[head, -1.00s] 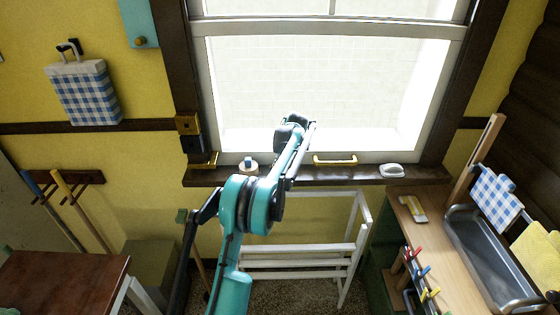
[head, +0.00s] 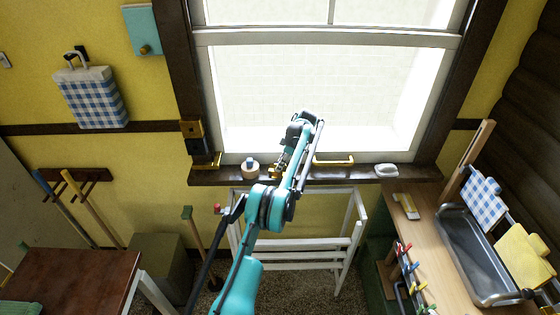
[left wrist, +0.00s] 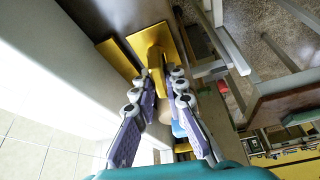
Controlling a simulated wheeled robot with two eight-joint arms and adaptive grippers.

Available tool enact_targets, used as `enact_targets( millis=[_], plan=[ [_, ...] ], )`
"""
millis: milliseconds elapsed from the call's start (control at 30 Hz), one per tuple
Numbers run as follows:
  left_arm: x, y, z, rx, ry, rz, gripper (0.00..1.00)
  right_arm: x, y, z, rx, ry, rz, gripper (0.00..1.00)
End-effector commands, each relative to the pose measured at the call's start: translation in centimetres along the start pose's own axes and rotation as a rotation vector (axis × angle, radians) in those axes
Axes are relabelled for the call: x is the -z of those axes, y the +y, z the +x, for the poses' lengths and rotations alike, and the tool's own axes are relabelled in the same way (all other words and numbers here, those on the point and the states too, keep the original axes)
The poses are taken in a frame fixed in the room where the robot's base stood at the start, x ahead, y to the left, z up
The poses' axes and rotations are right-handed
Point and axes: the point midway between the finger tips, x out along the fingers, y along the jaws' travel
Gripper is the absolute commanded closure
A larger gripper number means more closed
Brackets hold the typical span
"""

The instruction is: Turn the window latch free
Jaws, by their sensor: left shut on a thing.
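The brass window latch (head: 275,172) is on the dark sill below the bright window, partly hidden by my left arm in the head view. In the left wrist view, the latch's yellow lever (left wrist: 155,58) rises from a square brass plate (left wrist: 168,38). A flat brass strip (left wrist: 117,57) lies beside it. My left gripper (left wrist: 165,82) has its two padded fingers on either side of the lever and is shut on it. In the head view, its fingers are mostly hidden behind my arm. My right gripper is not in view.
A white rack (head: 300,257) stands below. A bench with a metal basin (head: 478,262) is at the right.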

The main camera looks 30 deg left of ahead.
Motion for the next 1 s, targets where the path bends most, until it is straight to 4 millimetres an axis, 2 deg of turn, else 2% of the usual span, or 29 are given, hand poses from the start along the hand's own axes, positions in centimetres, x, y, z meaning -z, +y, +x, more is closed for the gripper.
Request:
enact_targets(
  millis=[300, 800, 833, 900, 1000],
  plan=[
    [-0.03, -0.04, -0.03, 0.029, -0.002, -0.066, 1.00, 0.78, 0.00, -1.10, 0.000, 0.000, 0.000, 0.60],
    [-0.09, -0.06, 0.07, 0.034, -0.002, -0.078, 1.00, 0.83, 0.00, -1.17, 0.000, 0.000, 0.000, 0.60],
    [-0.09, -0.06, 0.07, 0.034, -0.002, -0.078, 0.86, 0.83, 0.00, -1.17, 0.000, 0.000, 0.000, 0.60],
    [-0.08, -0.05, 0.06, 0.034, -0.002, -0.077, 0.67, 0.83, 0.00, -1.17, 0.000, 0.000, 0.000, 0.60],
    [-0.06, -0.04, 0.05, 0.033, -0.001, -0.077, 0.67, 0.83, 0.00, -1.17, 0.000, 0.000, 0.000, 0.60]
  ],
)
